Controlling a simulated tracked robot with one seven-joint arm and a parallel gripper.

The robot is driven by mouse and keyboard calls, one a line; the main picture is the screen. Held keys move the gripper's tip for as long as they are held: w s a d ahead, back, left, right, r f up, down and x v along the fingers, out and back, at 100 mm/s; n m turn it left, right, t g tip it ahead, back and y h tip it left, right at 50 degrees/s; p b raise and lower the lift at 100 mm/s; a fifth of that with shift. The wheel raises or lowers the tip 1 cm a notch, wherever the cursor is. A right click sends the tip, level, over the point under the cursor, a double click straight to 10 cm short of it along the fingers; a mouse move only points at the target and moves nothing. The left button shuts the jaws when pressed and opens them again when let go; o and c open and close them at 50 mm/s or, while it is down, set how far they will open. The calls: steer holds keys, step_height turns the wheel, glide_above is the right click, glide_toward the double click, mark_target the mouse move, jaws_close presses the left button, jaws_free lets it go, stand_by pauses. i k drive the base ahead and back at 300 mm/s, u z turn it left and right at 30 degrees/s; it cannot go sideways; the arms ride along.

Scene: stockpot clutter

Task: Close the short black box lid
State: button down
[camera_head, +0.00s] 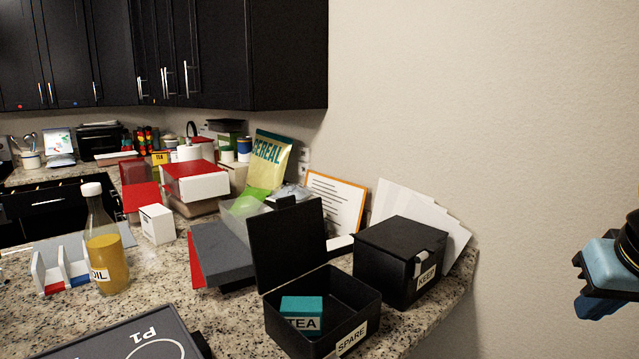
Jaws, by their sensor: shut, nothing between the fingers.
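A short black box labelled SPARE (352,340) stands open on the granite counter, near its front edge. Its black lid (284,244) stands up, tilted back, along the box's rear left side. A teal and white TEA packet (301,312) sits inside the box. My blue and black gripper (582,283) is at the far right edge of the view, partly cut off. It is shut and empty, in front of the wall, well to the right of the box and apart from it.
A closed black box labelled KEEP (400,260) stands right of the open box. A grey and red box (222,255) is close behind the lid. An oil bottle (106,250) and a dark tray (120,340) are left. The space between my gripper and the boxes looks clear.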

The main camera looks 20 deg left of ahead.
mark_target(288, 242)
steer(key=u, duration=0.05)
steer(key=k, duration=1.25)
steer(key=u, duration=1.25)
steer(key=i, duration=1.05)
steer(key=z, duration=0.05)
